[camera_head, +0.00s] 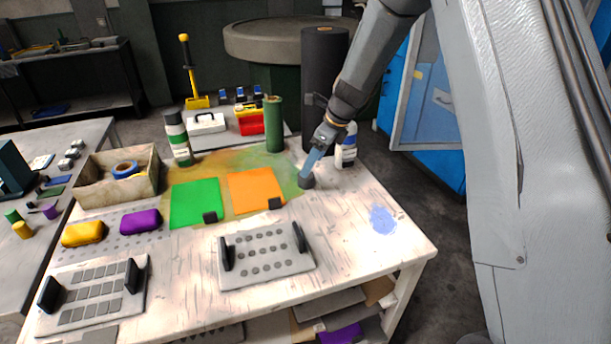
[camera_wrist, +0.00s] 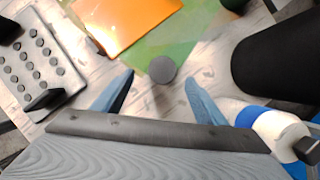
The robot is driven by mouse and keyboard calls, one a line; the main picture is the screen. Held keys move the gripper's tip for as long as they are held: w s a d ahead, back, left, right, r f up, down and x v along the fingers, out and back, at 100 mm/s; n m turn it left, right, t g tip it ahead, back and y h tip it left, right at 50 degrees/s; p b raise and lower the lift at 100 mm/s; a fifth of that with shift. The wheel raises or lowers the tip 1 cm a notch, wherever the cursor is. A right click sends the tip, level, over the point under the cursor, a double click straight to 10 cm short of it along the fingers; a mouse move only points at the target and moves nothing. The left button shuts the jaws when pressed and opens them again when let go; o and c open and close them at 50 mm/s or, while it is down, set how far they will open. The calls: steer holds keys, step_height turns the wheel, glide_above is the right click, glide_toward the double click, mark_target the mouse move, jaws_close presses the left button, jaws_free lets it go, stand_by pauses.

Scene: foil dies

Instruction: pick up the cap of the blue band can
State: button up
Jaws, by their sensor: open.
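A dark grey cap (camera_head: 306,182) sits on the white table beside the green patch. In the wrist view the cap (camera_wrist: 162,69) shows as a round grey disc, centred just beyond the gap between my fingertips. My gripper (camera_head: 308,171) has blue fingers and points down at the cap; in the wrist view my gripper (camera_wrist: 160,78) is open and empty, with a finger on either side of the gap. The white can with the blue band (camera_head: 346,148) stands right of my gripper; the can (camera_wrist: 262,122) shows at the wrist view's right edge. Whether the fingertips touch the cap is unclear.
A tall black roll (camera_head: 322,85) stands behind my gripper and a green cylinder (camera_head: 274,125) to its left. An orange sheet (camera_head: 255,188) and a green sheet (camera_head: 195,203) lie left of the cap. The table (camera_head: 352,245) is mostly clear at front right.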

steer(key=shift+p+x, duration=1.35)
steer(key=shift+x, duration=2.3)
steer(key=shift+w+d, duration=0.1)
steer(key=c, duration=1.1)
